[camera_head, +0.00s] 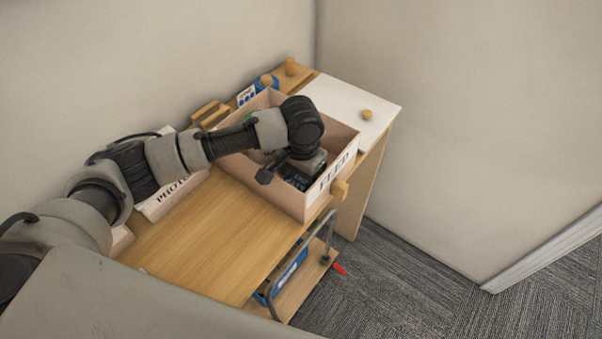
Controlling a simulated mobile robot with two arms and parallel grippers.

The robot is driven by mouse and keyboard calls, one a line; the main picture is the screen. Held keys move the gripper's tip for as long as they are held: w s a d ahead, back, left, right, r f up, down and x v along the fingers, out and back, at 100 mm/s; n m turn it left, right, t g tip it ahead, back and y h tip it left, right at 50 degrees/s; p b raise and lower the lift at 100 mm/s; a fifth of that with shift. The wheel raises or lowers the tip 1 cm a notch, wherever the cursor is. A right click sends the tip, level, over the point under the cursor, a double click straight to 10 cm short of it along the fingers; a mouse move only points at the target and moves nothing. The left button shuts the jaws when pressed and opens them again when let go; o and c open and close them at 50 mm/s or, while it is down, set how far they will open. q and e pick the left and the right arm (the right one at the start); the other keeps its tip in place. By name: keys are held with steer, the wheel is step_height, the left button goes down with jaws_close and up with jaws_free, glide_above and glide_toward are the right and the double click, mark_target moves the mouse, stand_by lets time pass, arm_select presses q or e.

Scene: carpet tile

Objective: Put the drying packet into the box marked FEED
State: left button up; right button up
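The box marked FEED (337,181) is an open wooden box on the right part of the wooden table, its label on the near right wall. My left arm reaches in from the left, and my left gripper (283,177) points down into this box, behind its near wall. The fingertips are mostly hidden, so I cannot tell whether it is open or holds anything. A dark patch with teal marks (297,179) shows beside the gripper; I cannot tell what it is. I cannot make out the drying packet. My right gripper is not in view.
A box marked PHOTO (171,197) stands to the left, partly behind my arm. A white board (348,101) with a wooden knob (367,114) lies at the back right. Wooden and blue items stand behind the FEED box. The table's front (215,250) is clear.

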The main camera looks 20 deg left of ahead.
arm_select(q)
step_height(320, 180, up, 12)
steer(key=b, duration=0.1)
steer(key=shift+r, duration=0.15)
stand_by(0.5)
stand_by(0.4)
